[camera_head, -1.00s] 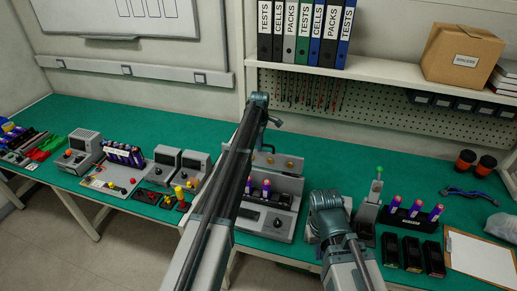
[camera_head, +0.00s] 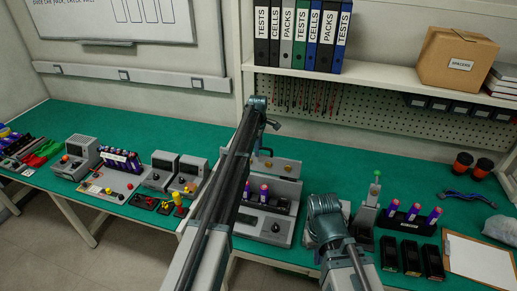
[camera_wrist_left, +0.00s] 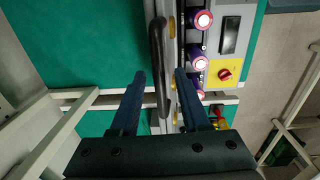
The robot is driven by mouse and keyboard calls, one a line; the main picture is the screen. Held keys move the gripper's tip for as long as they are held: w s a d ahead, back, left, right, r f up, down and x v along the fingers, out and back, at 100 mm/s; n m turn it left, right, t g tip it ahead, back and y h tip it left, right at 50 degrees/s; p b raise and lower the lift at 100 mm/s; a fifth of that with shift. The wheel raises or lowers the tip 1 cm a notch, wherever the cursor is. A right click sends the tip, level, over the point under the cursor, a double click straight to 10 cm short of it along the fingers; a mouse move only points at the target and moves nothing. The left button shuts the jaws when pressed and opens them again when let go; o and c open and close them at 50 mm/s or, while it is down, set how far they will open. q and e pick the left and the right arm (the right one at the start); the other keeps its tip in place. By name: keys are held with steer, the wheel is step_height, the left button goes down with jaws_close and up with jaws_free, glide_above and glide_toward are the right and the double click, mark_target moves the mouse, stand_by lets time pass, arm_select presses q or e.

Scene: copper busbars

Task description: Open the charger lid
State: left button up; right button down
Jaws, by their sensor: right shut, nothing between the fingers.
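The grey charger (camera_head: 263,226) stands on the green bench, with several purple cells in its bay. Its lid (camera_head: 285,168) stands raised behind the cells, and its inner face with round brass contacts shows. My left arm crosses in front of part of the charger and hides my left gripper in the head view. In the left wrist view my left gripper (camera_wrist_left: 160,85) is open. The dark lid handle (camera_wrist_left: 157,60) lies between its fingers in the picture; I see no contact. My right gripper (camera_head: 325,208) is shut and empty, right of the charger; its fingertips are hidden.
Right of the charger are a grey stand with a green knob (camera_head: 366,205), a cell rack (camera_head: 405,222), black holders (camera_head: 411,258) and a clipboard (camera_head: 478,262). Grey devices (camera_head: 160,168) stand to the left. A shelf (camera_head: 385,74) hangs over the back.

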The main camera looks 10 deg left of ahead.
arm_select(q)
steer(key=shift+r, duration=0.1)
step_height(320, 180, up, 14)
steer(key=p, duration=1.3)
steer(key=shift+s+f+p, duration=0.2)
steer(key=shift+s+p, duration=0.1)
steer(key=shift+p, duration=0.1)
steer(key=s+d+f+m+b, duration=0.5)
steer(key=s+f+m+b, duration=0.1)
steer(key=s, duration=0.8)
steer(key=s+d+f+m+b, duration=0.6)
steer(key=s+f+m+b, duration=0.1)
steer(key=s, duration=0.8)
steer(key=s+d+f+m+y+b, duration=0.1)
steer(key=s+d+f+m+b, duration=0.4)
steer(key=s, duration=1)
steer(key=f+m+b, duration=0.1)
steer(key=m, duration=0.2)
steer(key=shift+s+d+f+g, duration=0.2)
steer(key=shift+d+g, duration=0.1)
steer(key=shift+d, duration=0.1)
